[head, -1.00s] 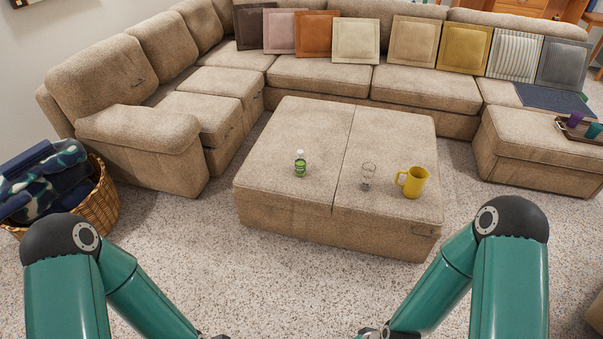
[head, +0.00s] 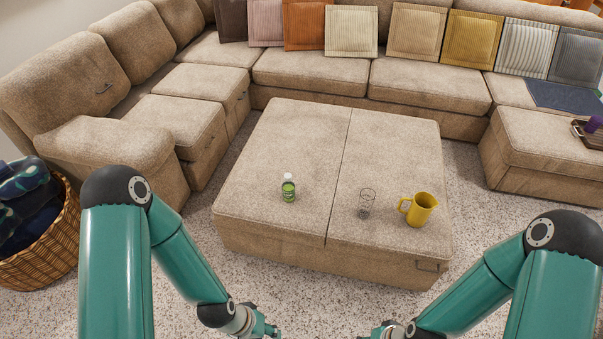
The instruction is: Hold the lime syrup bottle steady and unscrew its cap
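The lime syrup bottle (head: 289,191), small and green with a white cap (head: 289,177), stands upright on the left half of the beige ottoman (head: 270,130). Nothing touches it. My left gripper (head: 266,331) shows only in part at the bottom edge, low in front of the ottoman and well short of the bottle. My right gripper (head: 380,332) is also cut by the bottom edge, to the right of the left one and apart from everything. Whether either is open or shut does not show.
A clear glass (head: 366,203) and a yellow mug (head: 419,210) stand on the ottoman right of the bottle. A beige sectional sofa (head: 310,75) wraps behind and left. A wicker basket (head: 40,245) stands at left. Speckled carpet in front is clear.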

